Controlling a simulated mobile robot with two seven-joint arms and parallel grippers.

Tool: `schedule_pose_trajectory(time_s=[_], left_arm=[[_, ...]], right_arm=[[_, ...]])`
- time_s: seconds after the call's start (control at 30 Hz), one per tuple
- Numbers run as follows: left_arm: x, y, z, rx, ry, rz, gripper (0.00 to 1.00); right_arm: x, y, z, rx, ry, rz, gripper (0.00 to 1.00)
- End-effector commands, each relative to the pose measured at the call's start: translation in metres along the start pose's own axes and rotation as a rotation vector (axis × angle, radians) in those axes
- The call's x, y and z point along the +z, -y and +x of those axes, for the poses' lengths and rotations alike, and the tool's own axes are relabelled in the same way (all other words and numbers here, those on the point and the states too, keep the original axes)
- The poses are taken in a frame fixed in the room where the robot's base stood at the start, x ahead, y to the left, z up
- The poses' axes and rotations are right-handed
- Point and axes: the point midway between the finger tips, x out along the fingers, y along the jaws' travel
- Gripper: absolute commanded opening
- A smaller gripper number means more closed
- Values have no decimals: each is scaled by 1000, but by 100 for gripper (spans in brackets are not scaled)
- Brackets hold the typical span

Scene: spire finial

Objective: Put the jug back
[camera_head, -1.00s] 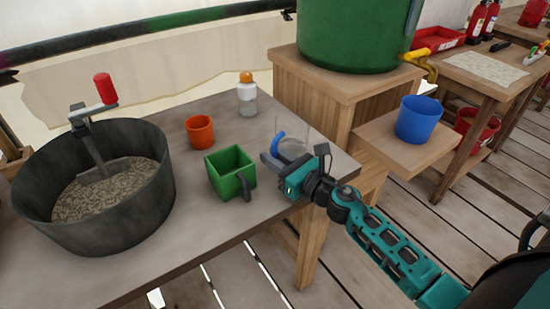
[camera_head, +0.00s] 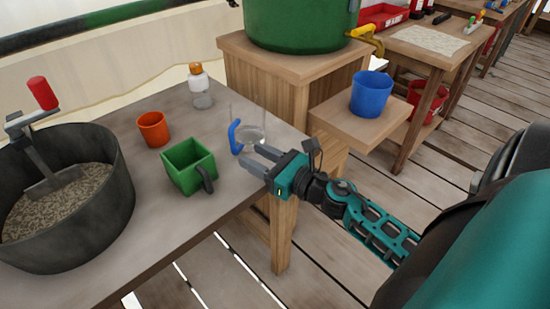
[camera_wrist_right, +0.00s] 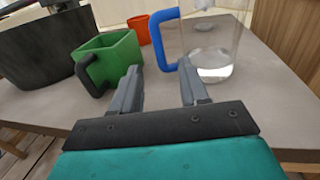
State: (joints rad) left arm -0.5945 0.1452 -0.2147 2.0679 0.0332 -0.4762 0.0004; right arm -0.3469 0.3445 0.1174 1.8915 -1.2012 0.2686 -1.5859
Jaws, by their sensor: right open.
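A clear jug (camera_head: 250,137) with a blue handle (camera_head: 235,136) stands upright at the right end of the grey table, with a little clear liquid in its bottom. It also shows in the right wrist view (camera_wrist_right: 214,58), its blue handle on the left side. My right gripper (camera_head: 254,160) is open and empty, just in front of the jug. In the right wrist view its two fingers (camera_wrist_right: 162,88) point towards the jug and its handle, with nothing between them. It looks apart from the jug. My left gripper is not in view.
A green square container (camera_head: 187,167) with a dark handle stands left of the jug, near an orange cup (camera_head: 153,129) and an orange-capped bottle (camera_head: 200,87). A large dark tub (camera_head: 110,205) fills the table's left. A blue bucket (camera_head: 371,94) sits on a low shelf at right.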

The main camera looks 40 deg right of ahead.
Motion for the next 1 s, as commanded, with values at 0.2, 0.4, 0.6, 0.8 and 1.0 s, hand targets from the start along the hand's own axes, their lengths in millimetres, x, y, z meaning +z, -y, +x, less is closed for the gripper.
schedule_pose_trajectory(time_s=[0.2, 0.4, 0.6, 0.8, 1.0], left_arm=[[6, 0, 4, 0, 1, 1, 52], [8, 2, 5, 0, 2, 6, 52], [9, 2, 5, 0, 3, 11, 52], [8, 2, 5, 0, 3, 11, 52], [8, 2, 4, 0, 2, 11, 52]], right_arm=[[-2, 0, -35, -2, -1, 2, 44], [0, 0, -48, -1, 1, 2, 44], [0, 0, -50, -1, 1, 1, 44], [0, 0, -50, -1, 1, 1, 44], [0, 0, -50, -1, 1, 4, 44]])
